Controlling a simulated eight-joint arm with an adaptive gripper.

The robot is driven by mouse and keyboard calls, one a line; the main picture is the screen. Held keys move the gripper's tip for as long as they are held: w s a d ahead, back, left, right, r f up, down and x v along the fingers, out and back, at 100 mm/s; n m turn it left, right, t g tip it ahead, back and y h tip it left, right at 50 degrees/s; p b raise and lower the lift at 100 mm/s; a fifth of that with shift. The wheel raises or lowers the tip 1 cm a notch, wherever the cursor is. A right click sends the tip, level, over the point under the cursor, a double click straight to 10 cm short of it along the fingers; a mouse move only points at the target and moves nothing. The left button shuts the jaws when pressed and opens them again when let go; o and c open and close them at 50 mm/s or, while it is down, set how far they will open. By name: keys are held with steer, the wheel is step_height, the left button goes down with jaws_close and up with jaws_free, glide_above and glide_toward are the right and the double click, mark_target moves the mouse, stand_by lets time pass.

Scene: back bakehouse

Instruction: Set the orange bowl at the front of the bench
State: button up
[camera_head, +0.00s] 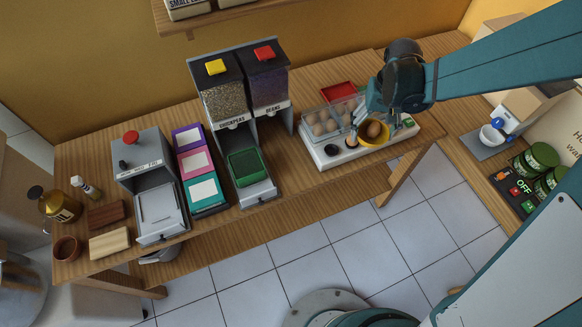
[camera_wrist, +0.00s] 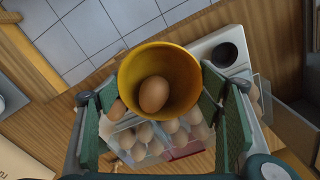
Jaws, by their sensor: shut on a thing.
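The orange bowl (camera_head: 386,138) shows yellow-orange, with a brown egg (camera_head: 374,129) inside it. It is over the right part of a white egg machine (camera_head: 335,157); I cannot tell whether it touches it. In the wrist view the bowl (camera_wrist: 187,60) is upright between my green fingers, with the egg (camera_wrist: 154,94) in it. My gripper (camera_wrist: 161,85) is shut on the bowl, one finger on each side. In the head view my gripper (camera_head: 366,118) comes in from the upper right and partly hides the bowl. The wooden bench (camera_head: 310,190) lies below.
Several eggs (camera_head: 325,122) lie under a clear cover on the machine, with a red tray (camera_head: 338,91) behind. Bare bench runs along the front edge, narrow before the machine.

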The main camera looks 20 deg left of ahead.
mark_target(291, 167)
steer(key=s+a+n+b, duration=0.1)
steer(key=s+a+n, duration=0.1)
steer(key=s+a, duration=0.6)
steer(key=shift+a+f+b, duration=0.3)
steer(key=shift+a+f, duration=0.1)
steer(key=shift+a, duration=0.25)
steer(key=s+a+n, duration=0.1)
steer(key=a, duration=0.3)
steer(key=s+a+n, duration=0.1)
steer(key=s+a, duration=0.1)
steer(key=a, duration=0.3)
steer(key=s+a+n+b, duration=0.1)
steer(key=s+a, duration=0.1)
steer(key=a, duration=0.2)
steer(key=shift+s+a+f+n, duration=0.1)
steer(key=shift+s+a+n, duration=0.1)
steer(key=shift+a+n, duration=0.2)
steer(key=shift+c, duration=0.2)
steer(key=shift+o, duration=0.2)
steer(key=shift+f+b, duration=0.4)
steer(key=shift+f, duration=2.5)
steer(key=shift+f, duration=0.1)
steer(key=shift+f+b, duration=0.3)
steer(key=shift+f, duration=1.7)
steer(key=shift+f, duration=0.2)
steer(key=o, duration=0.9)
